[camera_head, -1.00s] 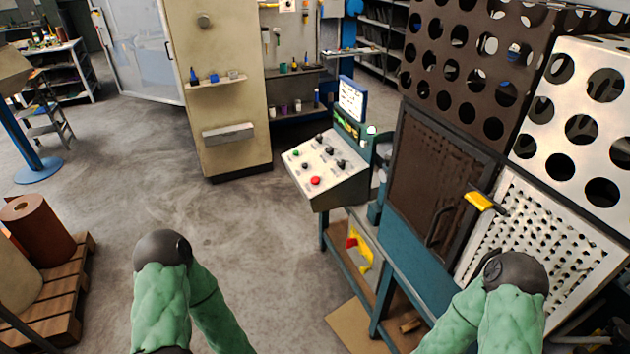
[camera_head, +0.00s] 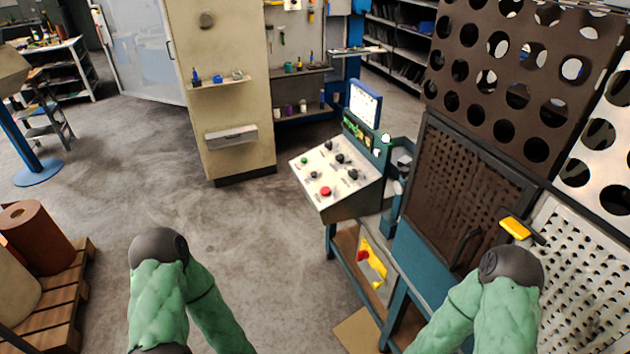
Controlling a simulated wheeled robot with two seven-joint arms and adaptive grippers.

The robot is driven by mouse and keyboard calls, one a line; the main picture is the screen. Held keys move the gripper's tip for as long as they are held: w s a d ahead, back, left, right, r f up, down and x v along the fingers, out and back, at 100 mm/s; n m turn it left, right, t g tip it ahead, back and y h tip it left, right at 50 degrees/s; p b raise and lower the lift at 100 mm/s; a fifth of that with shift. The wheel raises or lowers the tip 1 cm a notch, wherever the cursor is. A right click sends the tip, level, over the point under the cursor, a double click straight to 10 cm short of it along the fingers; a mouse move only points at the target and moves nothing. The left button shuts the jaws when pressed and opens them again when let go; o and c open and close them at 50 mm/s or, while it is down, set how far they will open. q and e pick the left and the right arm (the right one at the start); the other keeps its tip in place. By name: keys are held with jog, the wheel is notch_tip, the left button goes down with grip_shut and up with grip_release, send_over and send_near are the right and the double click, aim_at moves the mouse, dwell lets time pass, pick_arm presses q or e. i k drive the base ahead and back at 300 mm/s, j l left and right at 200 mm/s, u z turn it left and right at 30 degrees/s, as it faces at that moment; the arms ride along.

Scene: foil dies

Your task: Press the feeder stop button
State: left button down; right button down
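A sloped white control panel (camera_head: 343,185) stands in the middle of the head view, on a blue-framed stand. It carries a large red button (camera_head: 326,191) near its front edge, a small green button (camera_head: 304,160) at its upper left, and several black knobs. Labels on the panel are too small to read, so I cannot tell which is the feeder stop. My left arm (camera_head: 160,290) and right arm (camera_head: 500,300), both green-covered, show at the bottom, apart from the panel. Neither gripper's fingers are in view.
A machine with perforated brown and white guards (camera_head: 520,75) and a yellow handle (camera_head: 515,228) stands close on the right. A pallet (camera_head: 60,315) with rolls is at the lower left. A beige cabinet (camera_head: 225,90) stands behind. The grey floor (camera_head: 240,235) left of the panel is clear.

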aim_at(325, 191)
jog(key=i+j+u, duration=0.1)
jog(key=i, duration=0.45)
jog(key=i+j, duration=0.2)
jog(key=i, duration=0.4)
jog(key=i+j+u, duration=0.15)
jog(key=i, duration=0.45)
